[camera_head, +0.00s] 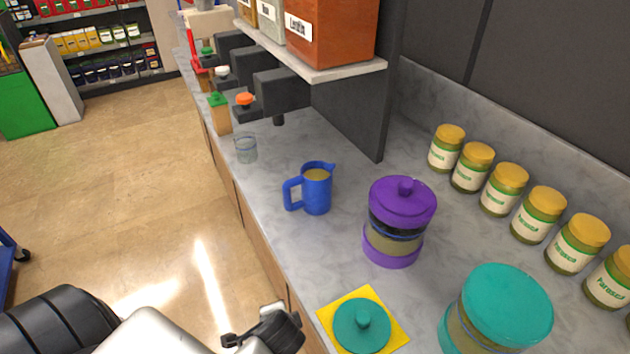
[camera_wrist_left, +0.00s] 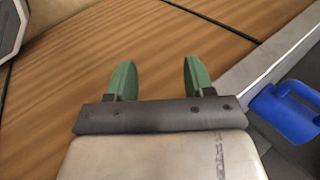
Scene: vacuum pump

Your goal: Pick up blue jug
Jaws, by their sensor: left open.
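The blue jug (camera_head: 317,189) stands upright on the grey marbled counter in the head view. Its handle points left, and something yellowish shows inside its top. In the left wrist view the blue jug (camera_wrist_left: 290,114) is at the right edge, partly cut off. My left gripper (camera_wrist_left: 155,78) is open, with two green fingers apart and nothing between them. It is in front of the wooden cabinet face, apart from the jug. In the head view my left arm comes in at the bottom left, and its fingers cannot be made out. My right gripper is not in view.
A purple lidded canister (camera_head: 399,220) stands right of the jug, with a teal canister (camera_head: 505,305) and a teal lid on a yellow cloth (camera_head: 392,302) nearer. A clear glass (camera_head: 245,148) is behind. Yellow-lidded jars (camera_head: 509,190) line the wall. A dark panel and shelf (camera_head: 320,70) stand behind.

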